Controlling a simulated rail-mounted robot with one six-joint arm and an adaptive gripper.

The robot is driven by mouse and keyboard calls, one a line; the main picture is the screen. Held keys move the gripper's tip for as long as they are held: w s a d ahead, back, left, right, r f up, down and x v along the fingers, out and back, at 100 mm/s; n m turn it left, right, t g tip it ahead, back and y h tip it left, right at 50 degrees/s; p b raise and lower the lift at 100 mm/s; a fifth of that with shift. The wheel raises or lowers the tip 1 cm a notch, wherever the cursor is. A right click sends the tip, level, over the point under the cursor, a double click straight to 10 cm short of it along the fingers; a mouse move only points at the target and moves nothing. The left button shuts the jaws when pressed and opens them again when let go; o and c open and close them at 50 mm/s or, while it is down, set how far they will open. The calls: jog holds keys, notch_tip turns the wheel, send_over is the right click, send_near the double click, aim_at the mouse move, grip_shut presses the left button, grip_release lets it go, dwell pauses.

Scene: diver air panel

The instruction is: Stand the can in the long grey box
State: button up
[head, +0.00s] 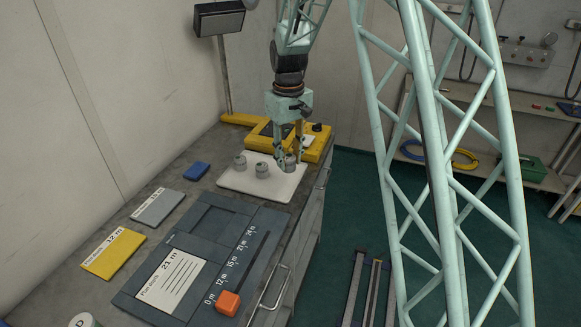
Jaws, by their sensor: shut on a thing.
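My gripper (288,158) points down over the white mat (240,185) on the bench. Its fingers are shut on a small grey rounded piece (291,166) at the mat's right side; the fingers partly hide it, and I cannot tell whether it touches the mat. I cannot make out a long grey box for certain.
A dark plan board (208,222) with a depth scale and an orange block (228,302) lies nearer. Yellow (112,254), grey (158,207) and blue (196,171) flat pieces lie left. A yellow case (318,148) is behind the mat. A green lattice stands right.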

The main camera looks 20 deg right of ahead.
jog(key=w+r+m, duration=0.1)
jog(key=m, duration=0.1)
jog(key=r+m, duration=0.1)
jog(key=shift+w+a+m+b, duration=0.1)
jog(key=shift+w+m+b, duration=0.25)
jog(key=shift+m+b, duration=0.05)
jog(key=shift+w+r+m+b, duration=0.25)
jog(key=shift+r+m, duration=0.25)
jog(key=shift+m, duration=0.35)
jog(key=shift+w+r+m+b, duration=0.1)
jog(key=shift+w+r+m, duration=0.15)
jog(key=shift+r+m, duration=0.45)
jog(key=shift+f, duration=0.2)
jog(key=shift+a, duration=0.1)
